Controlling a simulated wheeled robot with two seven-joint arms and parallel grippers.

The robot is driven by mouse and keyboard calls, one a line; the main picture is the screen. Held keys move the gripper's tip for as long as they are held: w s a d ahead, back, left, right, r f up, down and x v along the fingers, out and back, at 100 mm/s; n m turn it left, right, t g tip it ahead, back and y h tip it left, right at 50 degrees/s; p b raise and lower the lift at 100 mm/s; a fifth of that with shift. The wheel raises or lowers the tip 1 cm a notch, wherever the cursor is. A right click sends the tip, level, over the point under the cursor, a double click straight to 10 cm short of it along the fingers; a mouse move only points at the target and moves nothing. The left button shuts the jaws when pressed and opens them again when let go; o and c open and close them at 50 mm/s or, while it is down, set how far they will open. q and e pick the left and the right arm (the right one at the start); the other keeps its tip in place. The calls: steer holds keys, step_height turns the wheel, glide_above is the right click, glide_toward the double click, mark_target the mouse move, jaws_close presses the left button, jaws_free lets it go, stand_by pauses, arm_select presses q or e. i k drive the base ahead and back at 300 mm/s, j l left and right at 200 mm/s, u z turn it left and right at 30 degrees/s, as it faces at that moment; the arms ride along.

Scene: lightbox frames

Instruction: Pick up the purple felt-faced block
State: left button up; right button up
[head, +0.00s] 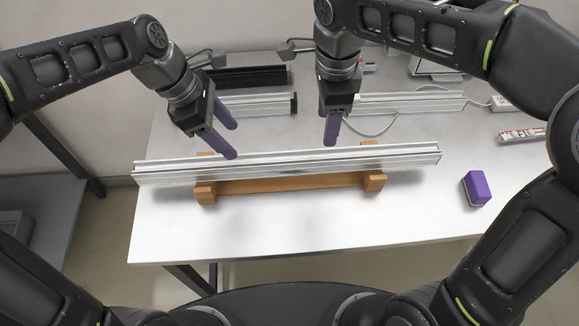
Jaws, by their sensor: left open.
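The purple felt-faced block (476,189) sits on the right part of the white table, with a pale lower edge. My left gripper (231,140) is open and empty, its two purple fingers apart over the left half of the long metal frame. My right gripper (330,136) hangs above the middle of that frame with its fingers pointing down. Its fingers nearly line up in this view, so I cannot tell how far apart they are. Both grippers are well left of the block and do not touch it.
A long silver lightbox frame (290,163) rests on a wooden cradle (290,184) across the table (300,222). More profiles (245,106) lie at the back. A red-and-white tube-like item (521,135) and a cable are at the back right. The tabletop around the block is clear.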

mark_target(479, 193)
steer(key=k, duration=1)
